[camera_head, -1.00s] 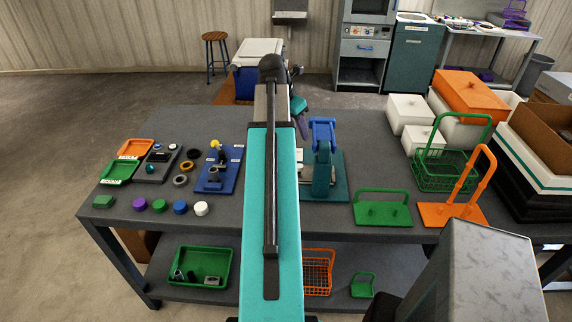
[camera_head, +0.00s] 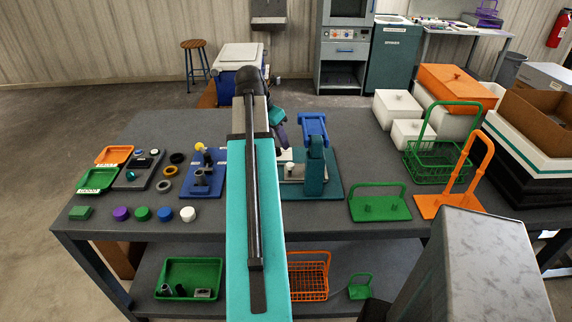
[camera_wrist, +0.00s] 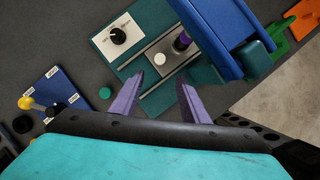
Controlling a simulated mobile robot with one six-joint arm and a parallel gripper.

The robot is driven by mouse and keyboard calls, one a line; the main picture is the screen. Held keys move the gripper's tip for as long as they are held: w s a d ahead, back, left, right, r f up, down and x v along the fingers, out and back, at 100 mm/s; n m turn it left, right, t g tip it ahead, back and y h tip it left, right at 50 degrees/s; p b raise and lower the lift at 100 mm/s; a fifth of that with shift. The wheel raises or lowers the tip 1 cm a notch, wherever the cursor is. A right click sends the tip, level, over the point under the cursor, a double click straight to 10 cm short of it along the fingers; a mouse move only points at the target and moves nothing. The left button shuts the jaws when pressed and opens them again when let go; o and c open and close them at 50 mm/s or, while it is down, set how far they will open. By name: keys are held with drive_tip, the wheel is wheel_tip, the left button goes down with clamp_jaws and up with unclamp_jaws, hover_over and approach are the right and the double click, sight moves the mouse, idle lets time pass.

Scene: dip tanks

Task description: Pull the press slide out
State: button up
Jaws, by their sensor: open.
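The press (camera_head: 315,160) has a teal base and a blue head and stands on the table, just right of my arm. In the wrist view its blue head (camera_wrist: 213,32) is at the upper right. A purple cylinder with a dark base (camera_wrist: 182,41) stands further in, beside the head. My gripper (camera_wrist: 157,88) is open and empty, its purple fingers apart and short of the knob in the picture. In the head view my arm partly hides the gripper (camera_head: 280,132).
A blue fixture with a yellow ball lever (camera_wrist: 26,102) is further left. A green handled plate (camera_head: 380,203) and baskets stand right of the press.

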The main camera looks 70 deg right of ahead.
sight(289, 165)
drive_tip(key=shift+f, duration=0.1)
drive_tip(key=shift+p+x, duration=1.45)
drive_tip(key=shift+x, duration=5.35)
clamp_jaws()
